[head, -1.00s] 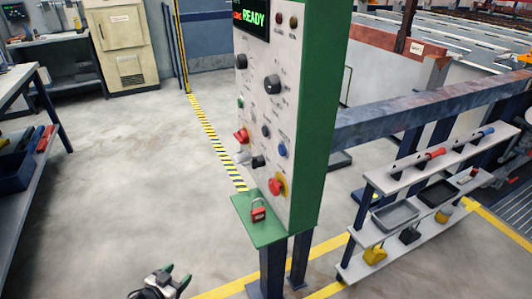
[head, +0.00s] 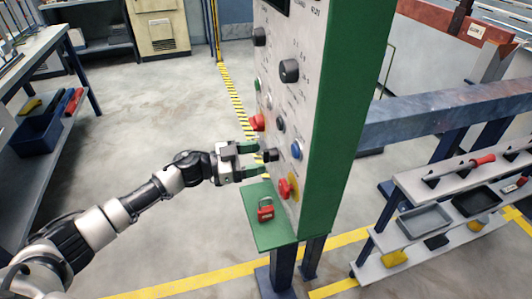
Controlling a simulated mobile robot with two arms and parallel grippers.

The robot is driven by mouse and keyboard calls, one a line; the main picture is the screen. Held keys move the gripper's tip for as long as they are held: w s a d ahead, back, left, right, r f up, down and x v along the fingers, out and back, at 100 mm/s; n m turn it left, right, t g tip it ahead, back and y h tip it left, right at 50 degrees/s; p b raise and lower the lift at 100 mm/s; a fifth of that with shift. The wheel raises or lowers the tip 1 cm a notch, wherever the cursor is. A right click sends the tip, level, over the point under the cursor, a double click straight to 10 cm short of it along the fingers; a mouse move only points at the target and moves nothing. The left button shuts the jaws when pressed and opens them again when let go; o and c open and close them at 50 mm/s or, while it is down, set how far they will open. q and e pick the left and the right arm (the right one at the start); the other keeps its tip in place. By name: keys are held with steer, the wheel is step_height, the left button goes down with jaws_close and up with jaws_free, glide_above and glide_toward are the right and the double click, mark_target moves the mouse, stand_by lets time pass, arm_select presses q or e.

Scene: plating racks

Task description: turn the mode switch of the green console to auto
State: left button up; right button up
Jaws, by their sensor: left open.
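The green console (head: 345,120) stands upright in the middle of the head view, its pale control face (head: 300,110) turned left. The face carries several black knobs, including a large one (head: 289,71), one at upper left (head: 259,37) and a low one (head: 270,155). Labels are too small to read, so I cannot tell which is the mode switch or its setting. My left gripper (head: 262,159) is open at the lower left of the face, its fingers level with the low black knob. I cannot tell whether they touch it. My right gripper is not in view.
Red buttons (head: 257,122) and (head: 287,189) and a blue button (head: 296,150) sit close to the gripper. A red padlock (head: 265,210) stands on the console's green ledge (head: 257,232).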

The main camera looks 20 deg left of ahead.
mark_target(270, 156)
arm_select(q)
steer(key=shift+x, duration=1.5)
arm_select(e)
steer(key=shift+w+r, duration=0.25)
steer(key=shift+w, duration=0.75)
arm_select(q)
steer(key=shift+c, duration=0.3)
steer(key=c, duration=0.9)
steer(key=shift+o, duration=0.2)
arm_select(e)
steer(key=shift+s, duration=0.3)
